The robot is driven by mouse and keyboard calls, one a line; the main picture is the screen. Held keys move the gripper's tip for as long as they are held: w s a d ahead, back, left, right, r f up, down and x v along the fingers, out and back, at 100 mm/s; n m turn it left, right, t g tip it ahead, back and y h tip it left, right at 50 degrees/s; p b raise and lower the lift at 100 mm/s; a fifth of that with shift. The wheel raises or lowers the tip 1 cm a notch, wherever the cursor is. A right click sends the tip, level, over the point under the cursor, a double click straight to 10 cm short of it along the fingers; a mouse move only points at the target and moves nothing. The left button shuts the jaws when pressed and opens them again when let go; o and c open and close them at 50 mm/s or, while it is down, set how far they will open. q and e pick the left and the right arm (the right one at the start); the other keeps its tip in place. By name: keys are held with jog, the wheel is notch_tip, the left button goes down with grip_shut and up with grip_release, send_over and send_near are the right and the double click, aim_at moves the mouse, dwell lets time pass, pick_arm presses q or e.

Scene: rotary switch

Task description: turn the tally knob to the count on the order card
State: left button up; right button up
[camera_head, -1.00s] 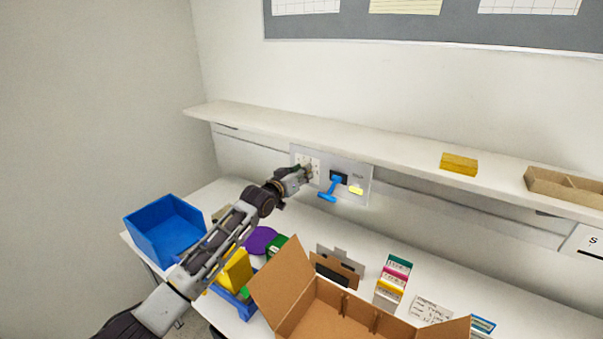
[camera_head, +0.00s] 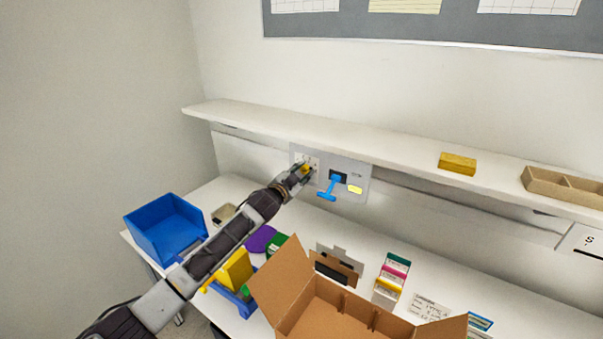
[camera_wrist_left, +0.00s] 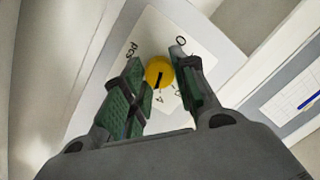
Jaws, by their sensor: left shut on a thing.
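The yellow tally knob (camera_wrist_left: 158,72) sits on a white dial plate (camera_wrist_left: 192,62) in the left wrist view. A dark pointer line shows on its face, and few of the dial marks can be read. My left gripper (camera_wrist_left: 164,82) is shut on the knob, with one green-padded finger on each side. In the head view the knob (camera_head: 307,170) shows small and partly covered by my left gripper (camera_head: 303,174) at the grey wall panel (camera_head: 362,175). The order card (camera_head: 429,304) lies on the table; its writing is too small to read. My right gripper is out of view.
A blue lever (camera_head: 332,187) and a yellow label (camera_head: 355,189) are right of the knob on the panel. A shelf (camera_head: 340,136) runs above. A blue bin (camera_head: 165,228), an open cardboard box (camera_head: 283,285) and a card file (camera_head: 391,277) stand below.

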pick_arm(q)
jog(key=m, duration=0.3)
jog(key=shift+f, duration=0.1)
jog(key=shift+m, duration=0.4)
jog(key=o, duration=1.1)
jog(key=shift+c, duration=0.2)
jog(key=shift+s, duration=0.1)
jog(key=v, duration=1.2)
jog(key=shift+f, duration=0.2)
